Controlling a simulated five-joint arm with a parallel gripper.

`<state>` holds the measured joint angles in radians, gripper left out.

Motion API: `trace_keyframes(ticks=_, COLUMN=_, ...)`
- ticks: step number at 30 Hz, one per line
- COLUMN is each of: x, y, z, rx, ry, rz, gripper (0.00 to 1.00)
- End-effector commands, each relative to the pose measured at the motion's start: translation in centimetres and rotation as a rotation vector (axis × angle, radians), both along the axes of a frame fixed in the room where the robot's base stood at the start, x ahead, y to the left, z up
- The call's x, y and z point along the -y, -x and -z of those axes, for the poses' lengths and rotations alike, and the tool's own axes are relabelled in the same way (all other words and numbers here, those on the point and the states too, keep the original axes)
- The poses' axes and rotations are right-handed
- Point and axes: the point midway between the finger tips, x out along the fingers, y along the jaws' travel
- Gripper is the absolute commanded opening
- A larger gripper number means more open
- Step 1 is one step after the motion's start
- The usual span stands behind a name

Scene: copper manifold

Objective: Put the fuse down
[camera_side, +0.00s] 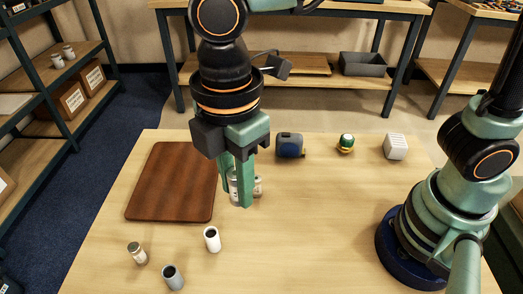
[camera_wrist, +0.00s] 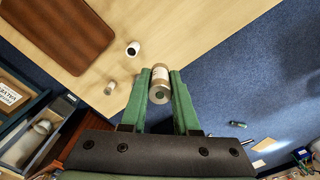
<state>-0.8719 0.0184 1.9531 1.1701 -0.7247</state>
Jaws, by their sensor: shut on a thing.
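My gripper (camera_side: 243,195) is shut on a fuse (camera_side: 233,184), a pale labelled cylinder with metal-coloured ends. The near finger partly hides it in the side view. In the wrist view the fuse (camera_wrist: 160,82) sits between the two green fingers of my gripper (camera_wrist: 161,86), one end towards the camera. In the side view the fuse appears above the wooden table (camera_side: 310,225), right of the brown board; its exact clearance is hard to tell. A second small labelled cylinder (camera_side: 137,253) stands at the front left; it also shows in the wrist view (camera_wrist: 110,88).
The brown board (camera_side: 170,182) lies flat at the left. A white tube (camera_side: 212,239) and a grey tube (camera_side: 172,277) stand in front. A blue tape measure (camera_side: 290,146), a green-and-yellow object (camera_side: 346,143) and a white block (camera_side: 395,147) line the back. The table's middle is clear.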

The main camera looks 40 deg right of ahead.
Motion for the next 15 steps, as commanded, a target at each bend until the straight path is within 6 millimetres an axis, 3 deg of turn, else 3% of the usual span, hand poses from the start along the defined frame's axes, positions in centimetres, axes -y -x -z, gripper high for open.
trace_keyframes(ticks=8, x=-0.2, y=-9.1, z=-1.2, rx=-0.001, ry=0.001, rz=0.058, gripper=0.0)
trace_keyframes(ticks=15, x=1.7, y=-16.9, z=-1.3, rx=-0.002, ry=0.002, rz=0.102, gripper=0.0)
